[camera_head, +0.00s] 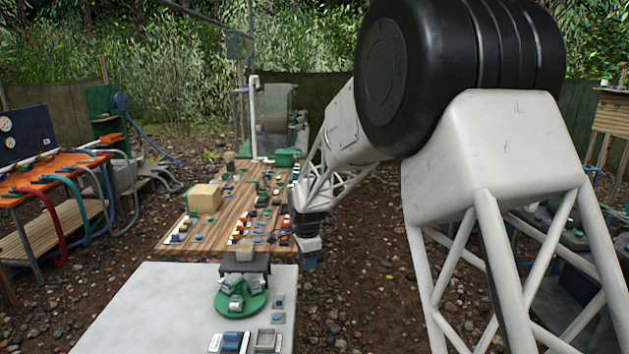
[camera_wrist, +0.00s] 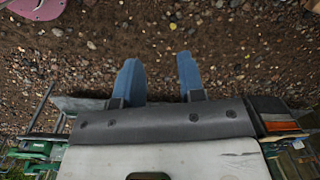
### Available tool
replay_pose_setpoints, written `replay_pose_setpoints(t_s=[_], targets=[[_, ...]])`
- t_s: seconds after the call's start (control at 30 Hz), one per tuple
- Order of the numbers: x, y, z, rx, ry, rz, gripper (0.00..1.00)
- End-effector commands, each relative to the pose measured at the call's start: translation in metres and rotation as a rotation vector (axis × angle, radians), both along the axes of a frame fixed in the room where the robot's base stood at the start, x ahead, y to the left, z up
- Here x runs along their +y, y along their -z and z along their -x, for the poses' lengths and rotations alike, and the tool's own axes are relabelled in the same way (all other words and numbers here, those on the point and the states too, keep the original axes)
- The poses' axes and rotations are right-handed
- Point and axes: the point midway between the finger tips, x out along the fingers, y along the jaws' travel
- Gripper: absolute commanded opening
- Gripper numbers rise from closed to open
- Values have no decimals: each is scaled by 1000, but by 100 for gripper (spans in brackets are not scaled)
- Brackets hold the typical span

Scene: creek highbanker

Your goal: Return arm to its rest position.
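My gripper (camera_head: 308,262) hangs at the right edge of the wooden worktable in the head view, small and partly in the shade of my arm. My arm's large white and black links fill the right half of the head view, bent down and forward toward the worktable edge. They hide part of the ground and the equipment behind.
The wooden worktable (camera_head: 178,243) carries many small parts and a tan box (camera_head: 204,197). A pale table (camera_head: 130,315) in front bears a green round tray (camera_head: 254,301). An orange-topped bench (camera_head: 75,164) stands left. Open gravel (camera_head: 362,290) lies right of the tables.

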Motion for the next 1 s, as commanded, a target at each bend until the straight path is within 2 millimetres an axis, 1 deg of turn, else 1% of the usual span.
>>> replay_pose_setpoints(t_s=[0.03,0.2,0.27,0.5,0.7,0.87,1.0], targets=[[-8,-11,9,-6,-22,0,36],[-32,-43,40,-21,-113,5,36],[-40,-53,52,-26,-145,7,36],[-72,-89,100,-46,-273,18,36],[-96,-115,144,-65,-379,30,36],[-114,-132,180,-79,-464,40,36],[-129,-143,212,-89,-539,51,36]])
